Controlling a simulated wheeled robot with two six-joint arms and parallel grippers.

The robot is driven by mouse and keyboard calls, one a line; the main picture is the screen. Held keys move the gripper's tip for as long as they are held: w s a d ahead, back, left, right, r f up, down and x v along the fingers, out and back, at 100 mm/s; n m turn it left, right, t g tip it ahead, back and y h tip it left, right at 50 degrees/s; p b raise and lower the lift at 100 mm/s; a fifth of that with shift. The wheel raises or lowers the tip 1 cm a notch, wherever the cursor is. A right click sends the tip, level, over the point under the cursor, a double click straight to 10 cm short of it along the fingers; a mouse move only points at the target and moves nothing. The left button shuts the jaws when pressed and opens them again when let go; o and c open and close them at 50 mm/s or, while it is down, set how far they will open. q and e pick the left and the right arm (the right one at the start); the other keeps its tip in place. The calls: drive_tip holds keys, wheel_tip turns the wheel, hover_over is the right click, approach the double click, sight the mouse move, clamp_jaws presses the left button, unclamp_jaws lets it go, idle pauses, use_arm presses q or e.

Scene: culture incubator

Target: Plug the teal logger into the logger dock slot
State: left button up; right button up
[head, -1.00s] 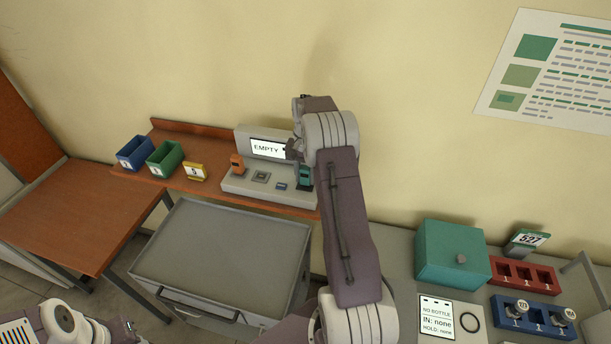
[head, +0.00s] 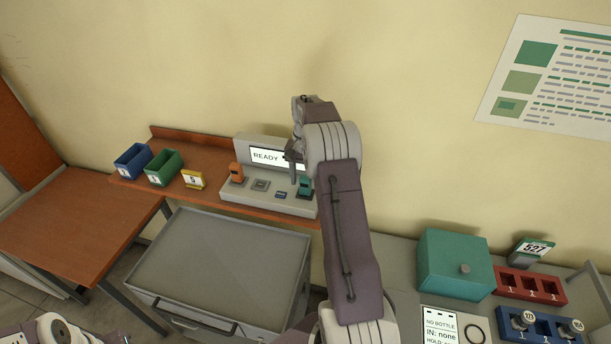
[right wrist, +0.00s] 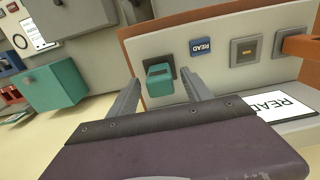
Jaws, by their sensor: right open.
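The teal logger (head: 305,186) stands at the right end of the grey dock (head: 232,196), in a dark socket. It also shows in the right wrist view (right wrist: 159,82), seated in that socket, with a gap to each of my fingers. My right gripper (head: 296,172) is open over the logger, one finger on each side of it in the right wrist view (right wrist: 163,88). The dock's screen (head: 268,156) reads READY. My left gripper is out of frame; only part of its arm shows at the lower left.
An orange logger (head: 237,172) stands at the dock's left, with a square plate (head: 261,185) and a blue READ button (head: 281,195) between the loggers. Blue (head: 133,160), green (head: 164,166) and yellow (head: 194,179) bins sit left on the shelf. A grey cart (head: 220,255) stands below.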

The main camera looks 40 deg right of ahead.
wheel_tip(320, 180, up, 6)
drive_tip(key=shift+r+b, duration=0.1)
drive_tip(key=shift+b, duration=0.45)
